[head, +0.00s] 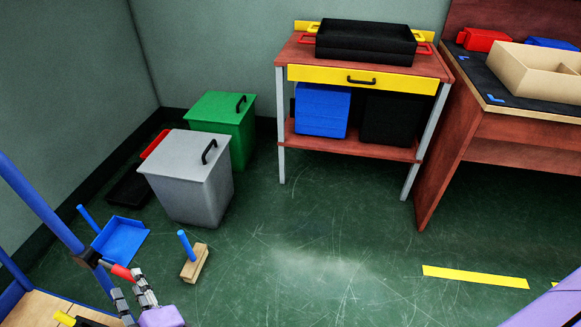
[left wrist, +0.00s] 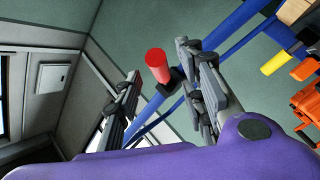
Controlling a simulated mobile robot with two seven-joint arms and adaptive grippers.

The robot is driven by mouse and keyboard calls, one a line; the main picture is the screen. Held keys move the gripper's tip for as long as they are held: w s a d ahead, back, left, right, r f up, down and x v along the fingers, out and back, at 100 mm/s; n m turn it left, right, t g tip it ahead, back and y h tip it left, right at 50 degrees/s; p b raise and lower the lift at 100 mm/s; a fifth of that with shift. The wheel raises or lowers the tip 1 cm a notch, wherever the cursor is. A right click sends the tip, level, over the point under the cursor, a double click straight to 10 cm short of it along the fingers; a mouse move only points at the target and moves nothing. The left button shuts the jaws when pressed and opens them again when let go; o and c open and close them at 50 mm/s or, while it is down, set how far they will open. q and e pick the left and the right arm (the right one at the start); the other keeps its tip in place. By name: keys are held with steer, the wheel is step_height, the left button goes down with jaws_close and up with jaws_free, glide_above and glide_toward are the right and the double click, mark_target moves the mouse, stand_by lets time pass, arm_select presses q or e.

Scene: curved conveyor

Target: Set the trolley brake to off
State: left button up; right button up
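The trolley's blue frame (head: 45,212) and wooden deck (head: 35,308) are at the lower left of the head view. A red-ended lever (head: 121,271) on a dark mount sits on the blue post; I take it as the brake. In the left wrist view the red end (left wrist: 157,65) lies between my fingers, with the blue rail (left wrist: 228,28) behind it. My left gripper (head: 128,285) is open around or just short of the red end; contact cannot be told. Its spread fingers also show in the left wrist view (left wrist: 160,95). My right gripper is out of view.
A blue dustpan (head: 120,240) and wooden-backed brush (head: 194,265) lie on the floor beyond the gripper. Grey (head: 190,185) and green (head: 222,120) bins stand behind. A red table (head: 350,152) and workbench (head: 500,125) are further right. The middle floor is clear.

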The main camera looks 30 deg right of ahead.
mark_target(131, 280)
arm_select(q)
steer(key=x, duration=0.2)
steer(key=shift+w+a+f, duration=0.1)
steer(key=shift+w, duration=0.3)
steer(key=shift+w+a+b, duration=0.15)
steer(key=shift+w+b, duration=0.15)
steer(key=shift+w, duration=0.4)
steer(key=shift+c, duration=0.7)
jaws_close()
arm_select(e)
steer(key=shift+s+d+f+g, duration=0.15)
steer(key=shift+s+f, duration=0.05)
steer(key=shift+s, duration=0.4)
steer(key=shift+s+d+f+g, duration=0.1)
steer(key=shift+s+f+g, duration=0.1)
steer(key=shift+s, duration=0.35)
